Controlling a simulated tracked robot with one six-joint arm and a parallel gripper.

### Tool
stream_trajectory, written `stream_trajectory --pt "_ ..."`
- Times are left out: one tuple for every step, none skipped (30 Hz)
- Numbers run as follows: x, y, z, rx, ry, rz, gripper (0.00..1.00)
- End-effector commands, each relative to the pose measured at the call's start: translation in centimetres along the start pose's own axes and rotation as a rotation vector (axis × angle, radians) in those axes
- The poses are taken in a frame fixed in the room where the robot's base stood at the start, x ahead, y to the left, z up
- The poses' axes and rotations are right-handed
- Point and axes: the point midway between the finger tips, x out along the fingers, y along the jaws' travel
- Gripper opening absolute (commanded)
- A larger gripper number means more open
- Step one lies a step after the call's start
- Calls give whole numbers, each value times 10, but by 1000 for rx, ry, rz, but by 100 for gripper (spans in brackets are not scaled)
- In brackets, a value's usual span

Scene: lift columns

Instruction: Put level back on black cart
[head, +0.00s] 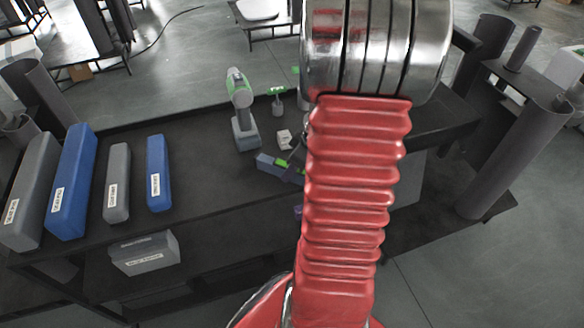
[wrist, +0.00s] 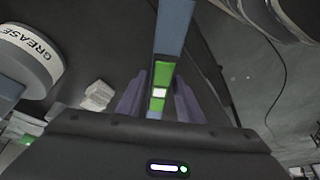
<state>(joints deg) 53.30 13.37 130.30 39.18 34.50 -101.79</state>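The level is a blue bar with green parts. In the head view the level (head: 268,162) shows over the black cart's top, its right part hidden behind my red arm. In the wrist view the level (wrist: 174,35) runs up from between my gripper's fingers (wrist: 160,95), with a green section and a pale window near the fingers. The black cart (head: 215,190) fills the middle of the head view.
A green-and-grey drill (head: 240,108), a small white block (head: 284,139) and several blue and grey labelled boxes (head: 72,185) stand on the cart. A grey box (head: 145,253) sits lower. A grease can (wrist: 28,60) is left in the wrist view. Dark cylinders (head: 515,145) stand at right.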

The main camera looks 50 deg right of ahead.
Motion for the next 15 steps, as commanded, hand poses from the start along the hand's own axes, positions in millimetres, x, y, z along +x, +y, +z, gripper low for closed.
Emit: stream_trajectory --pt "0 0 0 0 0 0 37" --pt "0 0 0 0 0 0 39" --pt "0 0 0 0 0 0 42" --pt "0 0 0 0 0 0 42" --pt "0 0 0 0 0 0 42" --pt "0 0 0 0 0 0 42" --pt "0 0 0 0 0 0 42" --pt "0 0 0 0 0 0 42" --pt "0 0 0 0 0 0 42" --pt "0 0 0 0 0 0 42" --pt "-1 0 0 0 0 0 42" --pt "-1 0 0 0 0 0 42" --pt "-2 0 -1 0 0 1 42" --pt "-4 0 -1 0 1 1 42" --pt "-6 1 -1 0 1 1 42"
